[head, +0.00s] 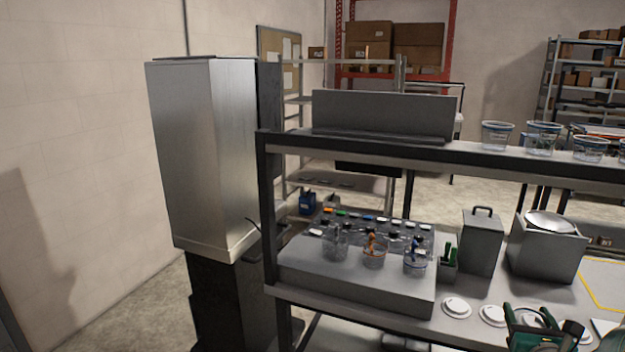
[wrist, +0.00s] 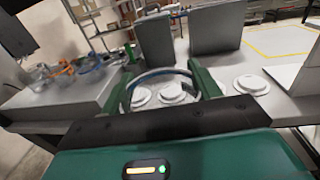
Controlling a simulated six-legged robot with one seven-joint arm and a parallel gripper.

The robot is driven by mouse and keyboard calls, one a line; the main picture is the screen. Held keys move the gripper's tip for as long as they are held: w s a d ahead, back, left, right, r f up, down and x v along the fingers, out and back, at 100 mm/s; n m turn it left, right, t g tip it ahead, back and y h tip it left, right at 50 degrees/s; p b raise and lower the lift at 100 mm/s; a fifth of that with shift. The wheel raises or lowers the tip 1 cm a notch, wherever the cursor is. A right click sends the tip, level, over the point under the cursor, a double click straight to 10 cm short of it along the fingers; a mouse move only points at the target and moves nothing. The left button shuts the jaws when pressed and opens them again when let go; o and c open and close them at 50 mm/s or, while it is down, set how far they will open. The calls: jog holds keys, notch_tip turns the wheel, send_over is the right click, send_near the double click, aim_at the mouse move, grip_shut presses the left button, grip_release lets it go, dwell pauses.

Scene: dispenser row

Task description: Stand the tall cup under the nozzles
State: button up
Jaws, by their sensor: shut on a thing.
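My gripper (wrist: 160,88) is shut on a clear cup with a blue-grey rim (wrist: 158,72), taken to be the tall cup. The rim shows as an arc between the green fingers; most of its body is hidden behind the gripper. In the head view my gripper (head: 541,320) is at the bottom right, above the counter's front part and right of the grey platform (head: 350,282). Several small dark-topped parts with coloured tags (head: 368,219) line the back of this platform. I cannot make out the nozzles clearly.
Several clear containers stand on the platform, one with orange contents (head: 375,254). White lids (head: 456,307) lie on the counter. A grey canister (head: 482,242) and a grey box (head: 545,249) stand behind. A shelf (head: 480,161) with clear cups (head: 497,135) spans above.

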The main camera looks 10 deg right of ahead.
jog(key=w+a+f+n+t+y, duration=0.15)
jog(key=w+a+y, duration=0.35)
jog(key=a, duration=0.5)
jog(key=w+a+f+n+y, duration=0.25)
jog(key=w+a, duration=0.35)
jog(key=a, duration=0.4)
jog(key=w+a+f+n+y, duration=0.1)
jog(key=a+f+n+y, duration=0.1)
jog(key=a, duration=0.7)
jog(key=w+a+f+n+y, duration=0.1)
jog(key=a+f+n+y, duration=0.1)
jog(key=a, duration=0.7)
jog(key=shift+w+a+f+g+y, duration=0.15)
jog(key=shift+w+a+g+y, duration=0.15)
jog(key=shift+y, duration=0.35)
